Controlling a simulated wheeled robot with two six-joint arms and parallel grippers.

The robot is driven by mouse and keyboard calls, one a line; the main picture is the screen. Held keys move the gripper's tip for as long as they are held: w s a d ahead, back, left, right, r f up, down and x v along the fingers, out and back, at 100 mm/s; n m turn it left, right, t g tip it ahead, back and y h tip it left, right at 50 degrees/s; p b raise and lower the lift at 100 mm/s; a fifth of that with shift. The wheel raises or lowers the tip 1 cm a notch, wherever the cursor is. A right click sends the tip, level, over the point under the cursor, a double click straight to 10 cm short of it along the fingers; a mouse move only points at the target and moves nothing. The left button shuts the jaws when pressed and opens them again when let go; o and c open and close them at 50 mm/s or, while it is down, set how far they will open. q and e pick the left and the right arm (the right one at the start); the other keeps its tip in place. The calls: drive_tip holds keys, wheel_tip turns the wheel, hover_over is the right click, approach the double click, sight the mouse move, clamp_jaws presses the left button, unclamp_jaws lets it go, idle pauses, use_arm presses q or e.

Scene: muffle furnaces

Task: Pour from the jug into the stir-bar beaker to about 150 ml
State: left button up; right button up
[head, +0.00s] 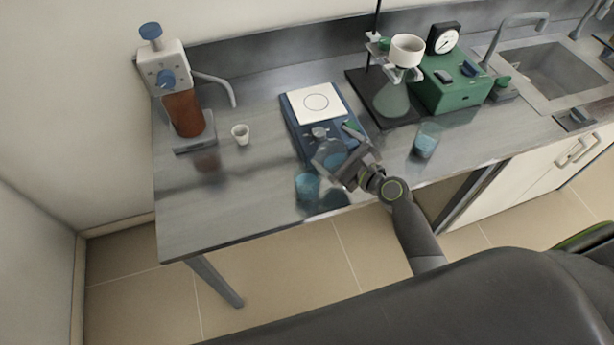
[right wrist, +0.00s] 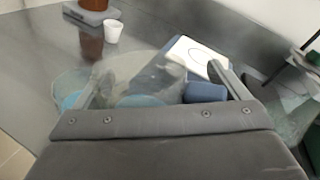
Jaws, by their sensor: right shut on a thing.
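My right gripper (head: 343,165) is shut on a clear jug (head: 328,151) with blue liquid in it. In the right wrist view the jug (right wrist: 138,72) sits between the two fingers (right wrist: 166,82). It is held just behind and to the right of a clear beaker (head: 307,186) with blue liquid near the bench's front edge. That beaker shows at the left of the right wrist view (right wrist: 70,92), partly behind a finger. Another beaker with blue liquid (head: 426,141) stands to the right. I cannot make out a stir bar or volume marks. My left gripper is out of view.
A blue stirrer-like device with a white plate (head: 316,103) lies just behind the jug. A small white cup (head: 240,134) and a dispenser with a brown bottle (head: 184,112) stand left. A stand with flask (head: 391,99) and a green box (head: 452,82) stand right. The front-left bench is clear.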

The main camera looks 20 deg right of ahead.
drive_tip(key=shift+r, duration=0.1)
drive_tip(key=b, duration=0.1)
drive_tip(key=f+m+b, duration=0.1)
drive_tip(key=b, duration=0.1)
drive_tip(key=shift+d+f+y, duration=0.2)
drive_tip(key=shift+f+y, duration=0.05)
drive_tip(key=shift+y, duration=0.05)
drive_tip(key=shift+d+f+m+t+b, duration=0.2)
drive_tip(key=shift+f+m+t+b, duration=0.2)
drive_tip(key=shift+m+b, duration=0.6)
drive_tip(key=shift+d+y+b, duration=0.1)
drive_tip(key=shift+y+b, duration=0.2)
drive_tip(key=shift+b, duration=0.25)
drive_tip(key=shift+d+f+m+t+b, duration=0.1)
drive_tip(key=shift+f+m+t+b, duration=0.2)
drive_tip(key=shift+m+b, duration=0.3)
drive_tip(key=shift+r, duration=0.1)
